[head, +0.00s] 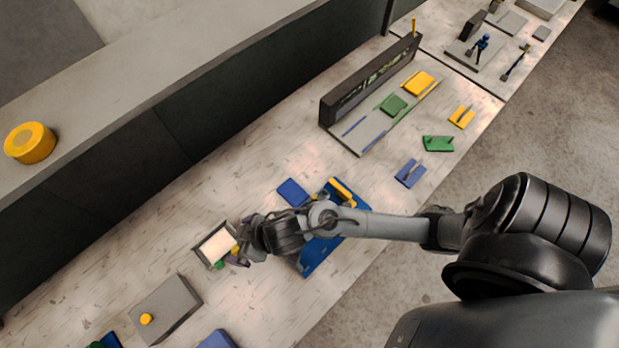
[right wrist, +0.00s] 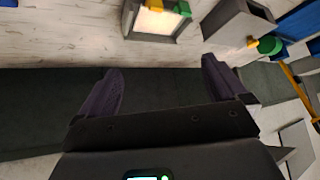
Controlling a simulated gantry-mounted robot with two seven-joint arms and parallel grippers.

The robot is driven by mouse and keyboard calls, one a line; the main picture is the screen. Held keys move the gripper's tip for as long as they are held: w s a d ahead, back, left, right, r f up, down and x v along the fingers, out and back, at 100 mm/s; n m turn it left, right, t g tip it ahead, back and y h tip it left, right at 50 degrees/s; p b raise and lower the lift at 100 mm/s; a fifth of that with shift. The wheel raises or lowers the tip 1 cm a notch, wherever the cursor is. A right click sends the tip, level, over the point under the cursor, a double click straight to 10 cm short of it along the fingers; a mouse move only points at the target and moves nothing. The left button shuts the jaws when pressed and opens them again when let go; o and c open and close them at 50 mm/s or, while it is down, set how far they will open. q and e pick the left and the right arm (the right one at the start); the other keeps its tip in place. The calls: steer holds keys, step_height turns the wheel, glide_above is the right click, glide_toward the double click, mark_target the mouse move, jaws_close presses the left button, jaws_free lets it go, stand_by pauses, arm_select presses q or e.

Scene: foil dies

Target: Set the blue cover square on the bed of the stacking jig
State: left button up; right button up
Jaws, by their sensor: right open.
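A flat blue square piece (head: 293,192), which looks like the blue cover, lies on the table left of a larger blue fixture (head: 316,256). My right arm crosses over that fixture and hides part of it. A grey-walled frame with a pale bed (head: 217,245) lies at the arm's end; I cannot tell for certain which fixture is the stacking jig. My right gripper (head: 240,258) is beside this frame, partly hidden by its wrist. In the right wrist view its fingers (right wrist: 161,88) are apart and empty, with the frame (right wrist: 153,22) beyond them. My left gripper is out of view.
A yellow bar (head: 342,191) lies on the blue fixture. A grey block with a yellow button (head: 165,310) stands at lower left. A dark-backed rack (head: 370,95) with coloured plates is farther up the table.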

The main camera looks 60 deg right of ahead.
steer(key=s+d+g+h, duration=0.1)
steer(key=s+d, duration=0.3)
steer(key=s+d+m+g+h, duration=0.1)
steer(key=s+d, duration=0.4)
steer(key=s+d+m+g+h, duration=0.1)
steer(key=s+d, duration=0.3)
steer(key=shift+s+d+f, duration=0.1)
steer(key=shift+s+d, duration=0.1)
steer(key=shift+d, duration=0.1)
